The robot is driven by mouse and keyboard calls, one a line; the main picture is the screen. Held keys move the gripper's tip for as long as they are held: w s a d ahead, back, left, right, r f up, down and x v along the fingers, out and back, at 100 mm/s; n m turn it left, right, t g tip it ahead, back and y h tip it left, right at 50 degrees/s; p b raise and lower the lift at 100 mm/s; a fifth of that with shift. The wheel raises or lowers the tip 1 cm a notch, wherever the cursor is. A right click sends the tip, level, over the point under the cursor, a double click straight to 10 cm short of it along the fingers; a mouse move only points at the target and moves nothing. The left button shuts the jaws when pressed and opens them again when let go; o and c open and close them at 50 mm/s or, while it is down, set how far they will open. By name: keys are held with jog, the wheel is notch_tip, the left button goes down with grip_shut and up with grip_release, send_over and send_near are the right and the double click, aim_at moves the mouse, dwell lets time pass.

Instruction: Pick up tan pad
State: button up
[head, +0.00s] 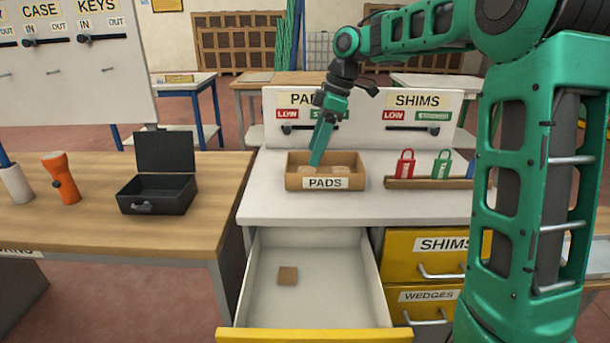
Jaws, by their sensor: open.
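The wooden box labelled PADS (356,181) stands on the white worktop, with tan shapes that look like pads (340,169) partly showing inside. A small tan-brown square pad (288,275) lies flat in the open white drawer below. My gripper (315,165) reaches down into the left part of the PADS box, jaws open. Its fingertips are small and partly hidden by the box, so I cannot tell whether they touch a pad.
The yellow-fronted drawer (314,335) is pulled out. Red and green padlocks (405,164) stand on a wooden rack (430,183) to the right. A signboard (362,105) rises behind the box. An open black case (158,190) sits on the left table.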

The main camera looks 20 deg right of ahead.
aim_at(307, 170)
jog(key=shift+x, duration=2.75)
jog(key=shift+a, duration=0.1)
jog(key=c, duration=1.1)
